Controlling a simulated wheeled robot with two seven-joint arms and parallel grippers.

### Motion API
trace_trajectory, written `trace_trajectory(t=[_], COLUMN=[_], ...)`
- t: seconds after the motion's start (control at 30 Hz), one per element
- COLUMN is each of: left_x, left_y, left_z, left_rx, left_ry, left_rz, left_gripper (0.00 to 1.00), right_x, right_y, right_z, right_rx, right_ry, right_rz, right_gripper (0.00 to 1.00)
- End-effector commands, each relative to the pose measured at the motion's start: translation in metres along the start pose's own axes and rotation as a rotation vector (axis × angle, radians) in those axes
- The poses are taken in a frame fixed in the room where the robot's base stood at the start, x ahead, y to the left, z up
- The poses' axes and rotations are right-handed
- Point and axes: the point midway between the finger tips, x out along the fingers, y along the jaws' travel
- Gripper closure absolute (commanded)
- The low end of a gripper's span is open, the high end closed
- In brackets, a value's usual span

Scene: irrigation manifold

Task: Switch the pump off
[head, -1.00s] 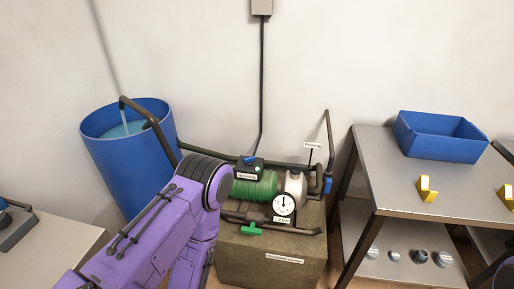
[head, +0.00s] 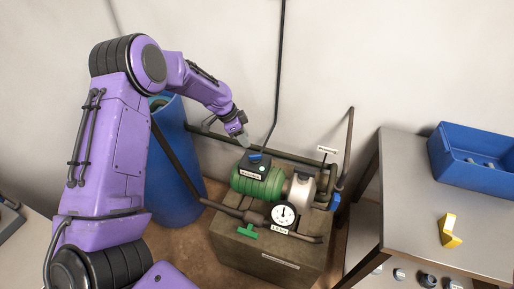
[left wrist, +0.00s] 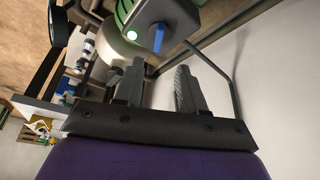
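The green pump (head: 258,183) with a pale end sits on a brown block. A dark switch box with a label (head: 252,173) is on top of it, and a blue switch lever (head: 255,156) stands on the box. My left gripper (head: 242,142) is just above and left of the box. In the left wrist view its fingers (left wrist: 158,85) are apart with nothing between them, and the lever is beyond the fingertips. My right gripper is not in view.
A pressure gauge (head: 284,214) and a green valve handle (head: 247,232) are at the pump's front. Dark pipes run behind and beside it. A blue barrel (head: 172,185) stands left, partly behind my arm. A metal table with a blue bin (head: 470,165) is right.

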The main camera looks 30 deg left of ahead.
Motion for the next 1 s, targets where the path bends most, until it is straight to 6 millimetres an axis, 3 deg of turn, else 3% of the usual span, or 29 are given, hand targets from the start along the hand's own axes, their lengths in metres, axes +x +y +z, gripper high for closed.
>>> trace_trajectory(t=[0.2,0.4,0.77,0.8,0.9,1.0], left_x=[0.052,0.086,0.094,0.094,0.094,0.094], left_y=[0.003,0.002,0.002,0.002,0.002,0.002], left_z=[0.000,0.001,0.002,0.002,0.002,0.002], left_rx=[0.001,-0.001,-0.003,-0.004,-0.004,-0.004], left_ry=[-0.008,-0.006,-0.004,-0.004,-0.004,-0.005], left_rz=[0.006,0.003,0.001,0.001,0.001,0.001], left_gripper=[0.61,0.61,0.61,0.74,1.00,1.00], right_x=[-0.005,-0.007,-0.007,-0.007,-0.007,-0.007], right_y=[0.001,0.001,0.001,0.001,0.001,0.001], right_z=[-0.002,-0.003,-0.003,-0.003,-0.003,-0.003], right_rx=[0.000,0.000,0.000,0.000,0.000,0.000], right_ry=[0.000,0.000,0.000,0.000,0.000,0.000], right_rz=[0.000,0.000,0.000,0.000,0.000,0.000], right_gripper=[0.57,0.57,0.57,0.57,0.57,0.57])
